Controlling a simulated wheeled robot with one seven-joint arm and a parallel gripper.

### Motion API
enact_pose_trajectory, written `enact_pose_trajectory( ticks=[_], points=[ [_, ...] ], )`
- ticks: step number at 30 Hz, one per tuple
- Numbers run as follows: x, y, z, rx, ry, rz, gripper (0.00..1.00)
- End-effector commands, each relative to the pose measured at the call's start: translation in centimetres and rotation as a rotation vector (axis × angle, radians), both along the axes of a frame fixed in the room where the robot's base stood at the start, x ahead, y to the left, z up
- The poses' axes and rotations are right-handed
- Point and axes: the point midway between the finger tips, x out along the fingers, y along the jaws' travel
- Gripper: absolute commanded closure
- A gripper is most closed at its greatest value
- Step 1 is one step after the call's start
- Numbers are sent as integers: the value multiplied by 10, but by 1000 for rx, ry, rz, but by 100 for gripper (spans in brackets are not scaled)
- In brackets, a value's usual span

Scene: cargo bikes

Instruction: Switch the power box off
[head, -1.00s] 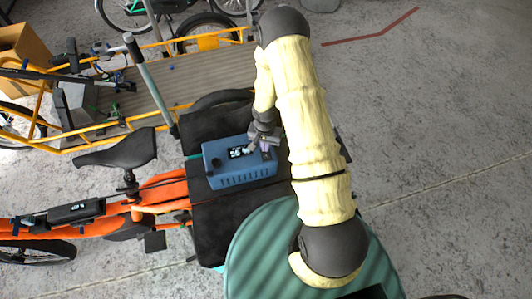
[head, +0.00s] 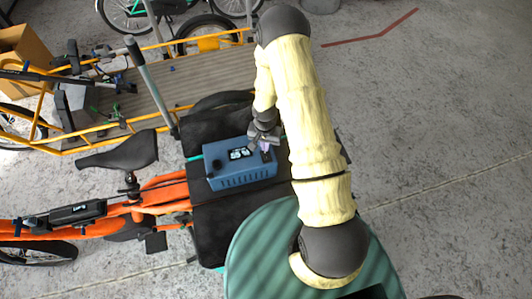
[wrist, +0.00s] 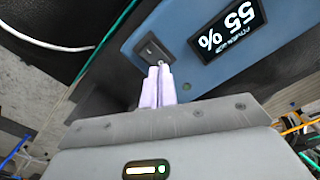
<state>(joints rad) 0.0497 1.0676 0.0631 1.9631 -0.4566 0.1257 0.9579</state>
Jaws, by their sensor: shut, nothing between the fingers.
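The blue power box (head: 240,177) sits on the black rear deck of the orange cargo bike. In the wrist view, the blue power box (wrist: 195,75) has a lit display (wrist: 228,30) reading 55 %. A dark rocker switch (wrist: 150,48) is beside the display. My gripper (wrist: 158,70) is shut, with its two pale lilac fingertips together at the near edge of the switch. I cannot tell whether they touch it, or which way the rocker is tipped. In the head view, my gripper (head: 266,146) is over the right end of the box's top.
The orange cargo bike (head: 165,190) stretches left, with a black saddle (head: 118,150). A yellow-framed cargo bike (head: 150,85) stands behind it. A cardboard box (head: 25,45) is at the far left. The concrete floor at right is clear. A white cable (wrist: 45,40) shows in the wrist view.

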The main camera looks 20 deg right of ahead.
Motion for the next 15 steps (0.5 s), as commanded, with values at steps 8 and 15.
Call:
enact_pose_trajectory(
  ticks=[8, 15],
  points=[
    [0, 0, 21, 0, -1, 0, 100],
    [0, 0, 36, -1, -1, -1, 100]
  ],
)
